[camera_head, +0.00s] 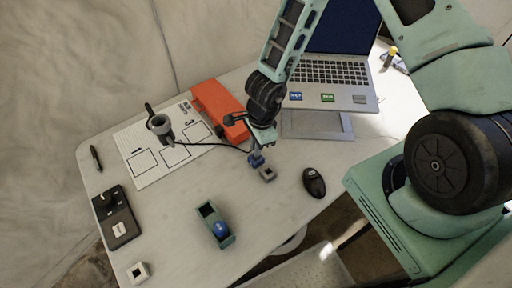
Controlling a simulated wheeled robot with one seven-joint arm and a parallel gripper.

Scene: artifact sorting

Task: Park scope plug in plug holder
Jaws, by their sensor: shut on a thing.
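My gripper (258,151) is over the middle of the table, shut on the scope plug (256,161), a small blue piece below the fingers. A thin black cable runs from it to the scope (160,126), a dark round-headed device on the paper sheet. A small grey block with a dark square opening (267,174), which looks like a plug holder, sits just below and right of the plug. I cannot tell whether plug and block touch. A similar pale block (138,272) sits at the table's front left; which one is the plug holder is unclear.
A laptop (330,72) on a stand and an orange-red box (218,108) are behind. A black mouse (314,182) lies to the right. A green tape dispenser (214,225) is in front. A dark device (117,218), a pen (96,158) and a numbered sheet (140,180) lie left.

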